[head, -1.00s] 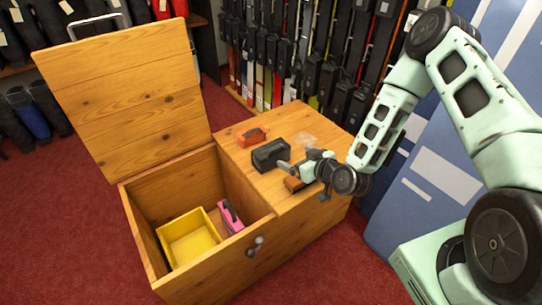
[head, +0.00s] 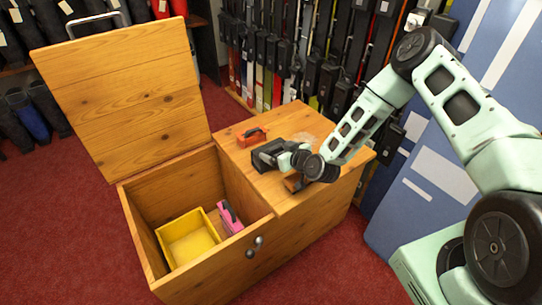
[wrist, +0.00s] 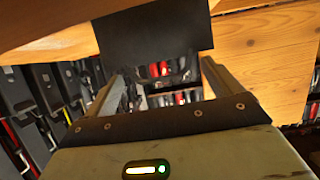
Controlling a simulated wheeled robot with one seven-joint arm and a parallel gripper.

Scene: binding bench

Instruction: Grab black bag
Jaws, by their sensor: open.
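The black bag (head: 264,155) sits on the wooden chest's flat top, near its middle, between an orange bag and a brown one. My gripper (head: 285,154) is low over the chest top, at the right side of the black bag, and hides part of it. In the wrist view my gripper's two fingers (wrist: 164,68) are spread apart, and a dark flat surface, apparently the black bag (wrist: 155,33), shows ahead between and above them. I cannot tell whether the fingers touch it.
The orange bag (head: 252,135) lies behind, and the brown bag (head: 292,183) lies in front under my wrist. The chest's (head: 300,205) left compartment is open and holds a yellow bin (head: 163,239) and a pink bag (head: 229,214). Its lid (head: 125,90) stands raised. Blue panels (head: 430,170) stand to the right.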

